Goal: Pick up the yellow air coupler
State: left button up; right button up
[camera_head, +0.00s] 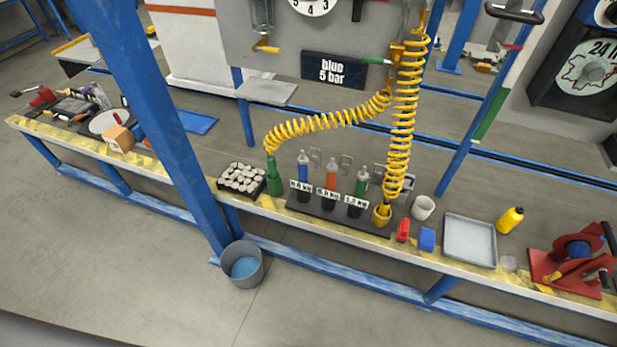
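A yellow piece that looks like the air coupler (382,215) stands on the bench at the lower end of a vertical yellow coiled hose (403,120), at the right end of a dark rack (300,205). It is small, so its exact form and whether it sits in a holder cannot be told. A second yellow coiled hose (325,122) runs left from the same hook area down to a green bottle-shaped piece (274,180). Neither of my grippers is in view.
The rack holds blue, orange and green cylinders with weight labels. A red item (403,230), a blue block (427,239), a white cup (423,207) and a grey tray (470,241) stand right of the coupler. A blue post (155,110) crosses the left side.

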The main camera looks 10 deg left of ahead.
aim_at(384, 206)
jog(key=u, duration=0.1)
jog(key=i, duration=1.2)
jog(key=z, duration=0.65)
